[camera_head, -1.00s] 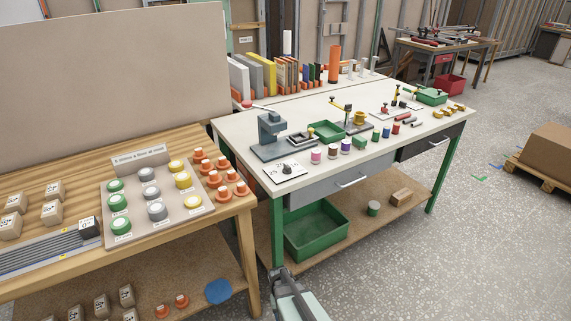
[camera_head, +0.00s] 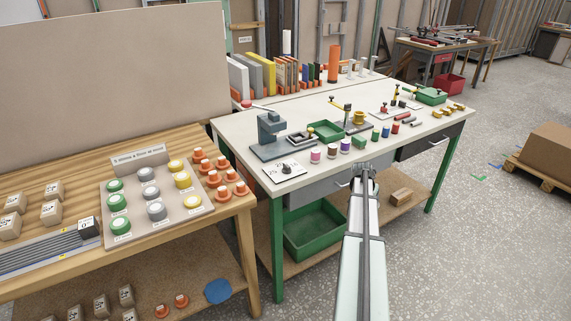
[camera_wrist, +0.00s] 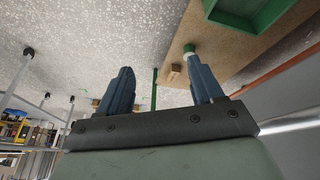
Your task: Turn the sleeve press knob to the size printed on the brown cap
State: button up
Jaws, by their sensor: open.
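The sleeve press (camera_head: 270,137) is a blue-grey machine at the left end of the white workbench. In the wrist view my gripper (camera_wrist: 163,80) is open and empty, with the lower shelf and floor beyond.
A grey drawer (camera_head: 318,184) with a handle lies under the bench top. A green bin (camera_head: 315,230) and a cardboard block (camera_head: 401,196) are on the lower shelf. A wooden table (camera_head: 225,212) with coloured caps stands left.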

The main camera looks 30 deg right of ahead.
jog(key=d+r+m, duration=0.2)
jog(key=d+r, duration=0.6)
jog(key=r, duration=0.3)
notch_tip(320, 180, up, 21)
jog(key=m+y, duration=0.3)
jog(key=y, duration=0.2)
send_over(286, 165)
jog(key=shift+g, duration=0.4)
notch_tip(286, 165, down, 13)
jog(key=shift+a+f, duration=0.15)
jog(key=shift+f, duration=0.05)
jog(key=shift+s, duration=0.1)
jog(key=c, duration=1.1)
